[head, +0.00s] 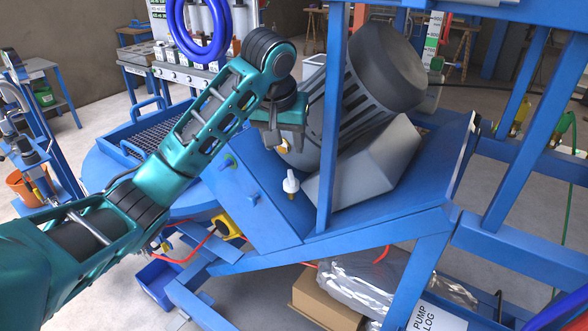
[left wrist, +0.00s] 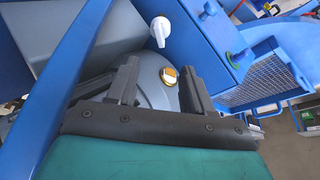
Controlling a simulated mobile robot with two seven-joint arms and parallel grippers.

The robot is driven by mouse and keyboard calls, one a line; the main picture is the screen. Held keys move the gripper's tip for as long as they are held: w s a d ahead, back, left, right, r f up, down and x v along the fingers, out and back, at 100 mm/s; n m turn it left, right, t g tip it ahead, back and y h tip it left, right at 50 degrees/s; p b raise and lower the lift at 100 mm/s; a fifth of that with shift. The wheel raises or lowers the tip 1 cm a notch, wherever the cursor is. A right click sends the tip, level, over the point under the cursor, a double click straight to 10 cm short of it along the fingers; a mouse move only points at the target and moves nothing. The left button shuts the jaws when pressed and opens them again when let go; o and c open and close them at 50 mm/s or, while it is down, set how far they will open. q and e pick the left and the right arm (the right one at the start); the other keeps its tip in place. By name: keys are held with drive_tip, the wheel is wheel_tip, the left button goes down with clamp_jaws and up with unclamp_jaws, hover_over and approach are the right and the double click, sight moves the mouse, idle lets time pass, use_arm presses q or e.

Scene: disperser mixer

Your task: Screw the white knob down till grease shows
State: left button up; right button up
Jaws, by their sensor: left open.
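The white knob (head: 291,183) stands on a brass-coloured stem against the blue machine housing (head: 250,200), right of centre on its face. It also shows in the left wrist view (left wrist: 161,30), beyond my fingertips. My left gripper (head: 283,138) is above the knob in the head view, near the grey motor. It is open and empty, and apart from the knob. In the left wrist view a brass-coloured plug (left wrist: 169,75) on a grey rounded body lies between my two dark fingers. No grease can be made out around the knob. My right gripper is not in view.
The large grey motor (head: 375,80) and a blue upright post (head: 333,120) stand just right of the knob. A blue grated tray (head: 150,135) lies to the left. A cardboard box (head: 325,300) and foil-like wrap are below the frame.

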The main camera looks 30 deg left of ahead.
sight(290, 174)
use_arm(q)
drive_tip(key=x, duration=1.1)
drive_tip(key=shift+w+f, duration=0.15)
drive_tip(key=shift+f, duration=0.15)
drive_tip(key=shift+a, duration=0.1)
drive_tip(key=c, duration=0.9)
